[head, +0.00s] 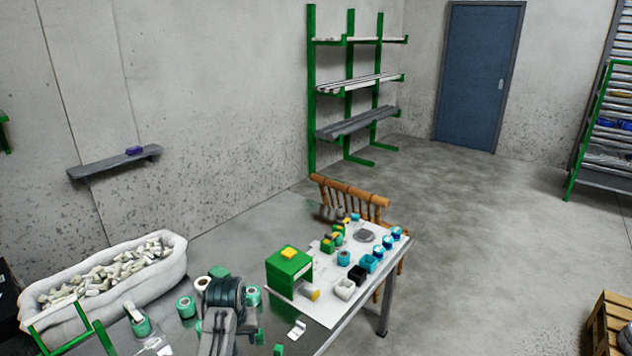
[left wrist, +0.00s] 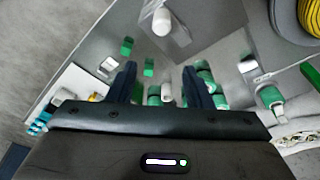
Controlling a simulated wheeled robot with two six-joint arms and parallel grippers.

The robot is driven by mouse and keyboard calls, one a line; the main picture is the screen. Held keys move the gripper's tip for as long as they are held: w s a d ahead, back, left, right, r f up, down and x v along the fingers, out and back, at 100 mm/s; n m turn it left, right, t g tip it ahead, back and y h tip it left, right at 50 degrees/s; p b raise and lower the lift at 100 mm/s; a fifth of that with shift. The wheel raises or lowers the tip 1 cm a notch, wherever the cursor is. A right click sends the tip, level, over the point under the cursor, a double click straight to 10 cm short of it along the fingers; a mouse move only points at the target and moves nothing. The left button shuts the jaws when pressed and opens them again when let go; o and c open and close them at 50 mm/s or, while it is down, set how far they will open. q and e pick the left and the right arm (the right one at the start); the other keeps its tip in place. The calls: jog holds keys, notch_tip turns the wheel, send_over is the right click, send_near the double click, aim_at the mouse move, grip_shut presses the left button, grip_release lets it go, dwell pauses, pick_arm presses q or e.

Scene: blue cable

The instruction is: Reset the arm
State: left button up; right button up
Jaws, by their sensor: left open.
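My left arm (head: 218,330) reaches in from the bottom over the grey metal table. A dark rounded shape at its far end hides part of the tabletop, and the fingers are not distinct there. In the left wrist view, my left gripper (left wrist: 160,70) has its two dark fingers apart. I see nothing held between them. Green and white rolls and small blocks lie on the table beyond the fingers; whether any touches them I cannot tell. My right gripper is in neither view. I cannot make out a blue cable for certain.
A green box (head: 290,268) stands on a white board (head: 330,308) with several small cups and blocks. A white tub (head: 60,285) of pale pieces stands left. A wooden chair (head: 350,198) is behind the table. Open floor (head: 480,230) lies right.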

pick_arm(q)
jog(key=s+a+f, duration=0.3)
jog(key=s, duration=0.7)
jog(key=s+a+f, duration=0.3)
jog(key=s+a, duration=0.1)
jog(key=s, duration=0.6)
jog(key=s+a+r+m+t, duration=0.1)
jog(key=s+r, duration=0.2)
jog(key=s, duration=0.5)
jog(key=s+r+m, duration=0.1)
jog(key=s+r, duration=0.1)
jog(key=s, duration=0.6)
notch_tip(320, 180, down, 36)
jog(key=a+g+b, duration=0.1)
jog(key=a+b, duration=0.2)
jog(key=b, duration=0.3)
jog(key=s+f+b, duration=0.2)
jog(key=s+f, duration=0.7)
jog(key=f, duration=0.2)
jog(key=s+a+f+g+b, duration=0.1)
jog(key=s+f+b, duration=0.1)
jog(key=s+f, duration=0.7)
notch_tip(320, 180, down, 3)
jog(key=shift+f+y, duration=0.1)
jog(key=shift+y, duration=0.2)
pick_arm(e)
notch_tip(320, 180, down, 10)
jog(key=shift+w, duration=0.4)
